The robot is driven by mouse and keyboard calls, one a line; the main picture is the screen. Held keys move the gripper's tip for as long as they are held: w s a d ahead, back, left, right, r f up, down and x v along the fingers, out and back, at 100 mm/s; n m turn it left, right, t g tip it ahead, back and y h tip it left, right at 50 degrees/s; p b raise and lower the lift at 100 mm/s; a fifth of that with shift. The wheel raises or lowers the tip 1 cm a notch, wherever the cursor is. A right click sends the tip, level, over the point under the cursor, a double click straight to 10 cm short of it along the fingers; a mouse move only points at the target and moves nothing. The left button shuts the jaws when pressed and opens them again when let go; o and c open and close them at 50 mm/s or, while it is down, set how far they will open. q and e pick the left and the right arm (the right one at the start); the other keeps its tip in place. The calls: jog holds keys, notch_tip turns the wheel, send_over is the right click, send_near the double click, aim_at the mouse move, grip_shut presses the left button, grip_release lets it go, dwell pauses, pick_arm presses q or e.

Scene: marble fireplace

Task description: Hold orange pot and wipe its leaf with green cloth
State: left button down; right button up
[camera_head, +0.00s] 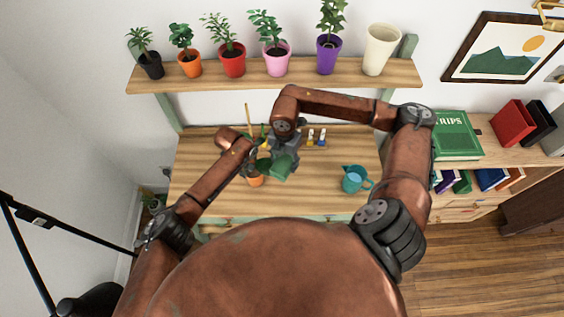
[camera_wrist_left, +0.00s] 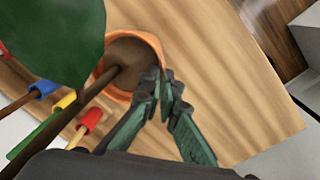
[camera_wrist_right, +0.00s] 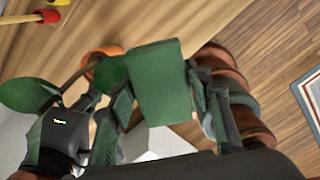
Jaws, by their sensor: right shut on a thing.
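The orange pot (camera_head: 255,181) stands on the wooden desk; its rim and brown soil fill the upper middle of the left wrist view (camera_wrist_left: 113,82). Its stem rises to a large green leaf (camera_wrist_left: 55,35), which also shows in the right wrist view (camera_wrist_right: 30,95). My left gripper (camera_wrist_left: 165,88) has its fingers close together at the pot's rim, one over the inner side and one outside. My right gripper (camera_wrist_right: 165,100) is shut on the green cloth (camera_wrist_right: 158,70), a block-like piece. The cloth (camera_head: 280,168) is beside the plant; whether it touches a leaf is unclear.
A teal watering can (camera_head: 354,180) stands right of the pot on the desk (camera_head: 205,185). Small tools with coloured handles (camera_wrist_left: 88,120) lie near the pot. A shelf (camera_head: 210,83) with several potted plants hangs above. A bookcase with a green book (camera_head: 456,136) is at right.

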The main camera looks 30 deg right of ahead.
pick_arm(q)
jog(key=c, duration=2.1)
grip_release()
jog(key=r, duration=0.8)
jog(key=a+r, duration=0.1)
jog(key=r, duration=0.3)
